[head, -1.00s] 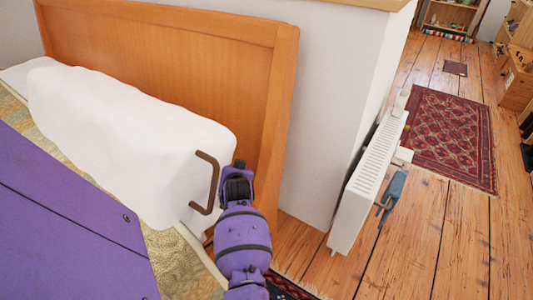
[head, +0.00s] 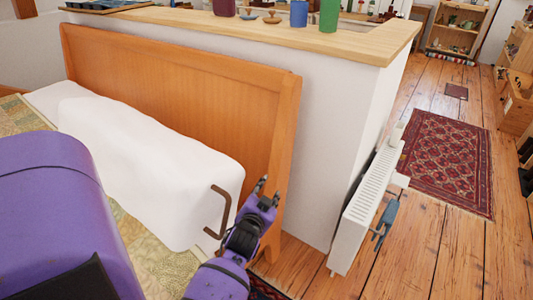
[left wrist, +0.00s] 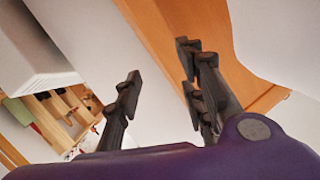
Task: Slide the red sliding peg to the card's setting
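Neither the red sliding peg nor a card with its setting can be made out in these views. My left gripper (head: 268,190) is in front of the right end of the wooden headboard (head: 190,90), right of the white pillow (head: 150,160). In the left wrist view my left gripper (left wrist: 160,85) has its dark fingers wide apart, with nothing between them. My right gripper is not in view.
A half wall with a wooden top (head: 350,42) stands behind the headboard. It bears a maroon (head: 224,6), a blue (head: 299,13) and a green cylinder (head: 329,15). A brown bracket (head: 223,210) is beside the pillow.

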